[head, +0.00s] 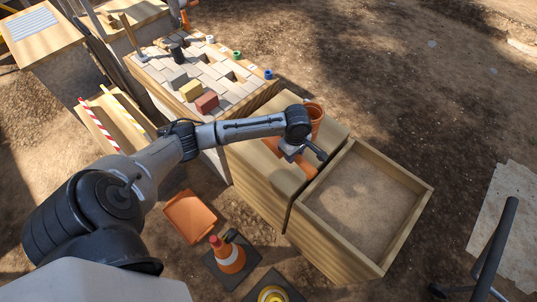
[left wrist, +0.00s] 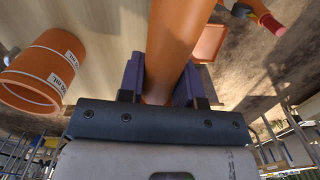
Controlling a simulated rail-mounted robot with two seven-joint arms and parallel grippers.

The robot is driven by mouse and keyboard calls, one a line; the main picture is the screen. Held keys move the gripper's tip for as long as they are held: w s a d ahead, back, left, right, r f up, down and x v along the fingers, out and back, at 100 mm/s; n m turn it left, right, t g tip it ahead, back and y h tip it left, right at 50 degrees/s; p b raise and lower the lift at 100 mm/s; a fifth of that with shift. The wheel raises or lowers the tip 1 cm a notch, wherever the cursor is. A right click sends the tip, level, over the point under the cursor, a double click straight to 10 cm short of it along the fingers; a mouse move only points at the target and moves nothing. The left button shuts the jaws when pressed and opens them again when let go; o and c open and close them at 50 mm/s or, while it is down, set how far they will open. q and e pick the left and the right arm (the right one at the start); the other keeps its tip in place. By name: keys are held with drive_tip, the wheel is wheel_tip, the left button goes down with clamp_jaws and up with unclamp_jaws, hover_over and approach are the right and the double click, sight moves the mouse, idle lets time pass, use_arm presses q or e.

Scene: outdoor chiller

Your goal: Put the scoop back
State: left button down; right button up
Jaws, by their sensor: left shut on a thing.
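An orange, rounded thing, apparently the scoop (left wrist: 178,45), is between the purple fingers of my left gripper (left wrist: 165,85), which is shut on it. In the head view my left gripper (head: 296,152) is over the wooden box top, left of the sand bin. An orange part of the scoop (head: 305,168) shows just below it; the rest is hidden by the gripper. An orange bucket (head: 316,113) stands behind the gripper on the box top, and it also shows with white labels in the left wrist view (left wrist: 35,75). My right gripper is not in view.
A wooden bin of sand (head: 410,222) stands right of the box top. Paving blocks and coloured bricks lie on a bench (head: 245,106) behind. An orange tray (head: 190,216) and a traffic cone (head: 229,257) are on the ground in front. A dark bar (head: 495,250) stands at lower right.

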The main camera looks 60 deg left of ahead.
use_arm(q)
drive_tip(key=shift+n, duration=0.9)
drive_tip(key=a+f+b, duration=0.1)
drive_tip(key=a+f, duration=0.1)
drive_tip(key=s+a+f+b, duration=0.1)
drive_tip(key=a+f, duration=0.1)
drive_tip(key=shift+a+f, duration=0.2)
drive_tip(key=shift+f, duration=0.05)
drive_tip(key=a+f+b, duration=0.1)
drive_tip(key=a, duration=0.2)
drive_tip(key=w+a+f+b, duration=0.1)
drive_tip(key=a+f+b, duration=0.1)
drive_tip(key=a, duration=0.1)
drive_tip(key=a+f+b, duration=0.1)
drive_tip(key=a+f, duration=0.1)
drive_tip(key=a, duration=0.1)
drive_tip(key=shift+w+f, duration=0.15)
drive_tip(key=shift+w, duration=0.05)
drive_tip(key=shift+w+a+f+b, duration=0.1)
drive_tip(key=shift+a+f+b, duration=0.2)
drive_tip(key=shift+a, duration=0.2)
wheel_tip(320, 180, down, 4)
drive_tip(key=shift+b, duration=1.2)
drive_tip(key=shift+r, duration=0.1)
drive_tip(key=c, duration=1)
unclamp_jaws()
drive_tip(key=shift+o, duration=1)
